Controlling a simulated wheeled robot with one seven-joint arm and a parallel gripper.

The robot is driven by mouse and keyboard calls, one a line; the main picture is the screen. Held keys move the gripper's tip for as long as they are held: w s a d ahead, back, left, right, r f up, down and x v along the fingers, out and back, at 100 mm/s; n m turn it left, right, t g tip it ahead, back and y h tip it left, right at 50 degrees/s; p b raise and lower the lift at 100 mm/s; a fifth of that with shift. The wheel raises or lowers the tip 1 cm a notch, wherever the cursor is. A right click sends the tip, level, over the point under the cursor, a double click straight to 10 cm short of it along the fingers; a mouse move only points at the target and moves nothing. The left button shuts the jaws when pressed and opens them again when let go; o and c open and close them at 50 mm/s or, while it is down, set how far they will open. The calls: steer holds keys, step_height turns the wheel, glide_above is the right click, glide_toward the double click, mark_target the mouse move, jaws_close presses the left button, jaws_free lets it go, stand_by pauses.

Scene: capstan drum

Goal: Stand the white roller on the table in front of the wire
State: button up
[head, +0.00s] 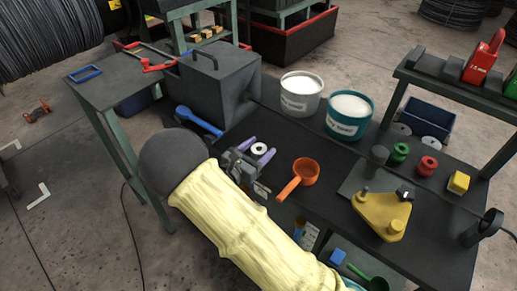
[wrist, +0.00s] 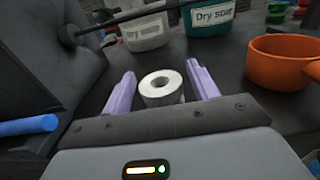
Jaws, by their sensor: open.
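The white roller (head: 259,149) is a short cylinder with a hole through its middle. In the wrist view the roller (wrist: 161,88) stands upright on the dark table (head: 300,215), its hole facing up. My gripper (head: 256,152) is open, with its two purple fingers on either side of the roller; in the wrist view the gripper (wrist: 160,76) shows a gap between each finger and the roller. The roller's lower front is hidden behind the gripper body. A dark rod (wrist: 120,20) with a round end crosses behind it; I cannot tell whether this is the wire.
A grey box (head: 212,85) and a blue-handled tool (head: 198,121) are left of the roller. An orange ladle (head: 305,171) is close on the right. White (head: 301,95) and teal (head: 348,114) buckets stand behind. A yellow plate (head: 383,214) lies farther right.

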steer(key=shift+r, duration=0.15)
steer(key=shift+s+a, duration=0.1)
steer(key=b+v, duration=0.1)
steer(key=v, duration=1)
steer(key=shift+s+a, duration=0.25)
steer(key=shift+s, duration=0.05)
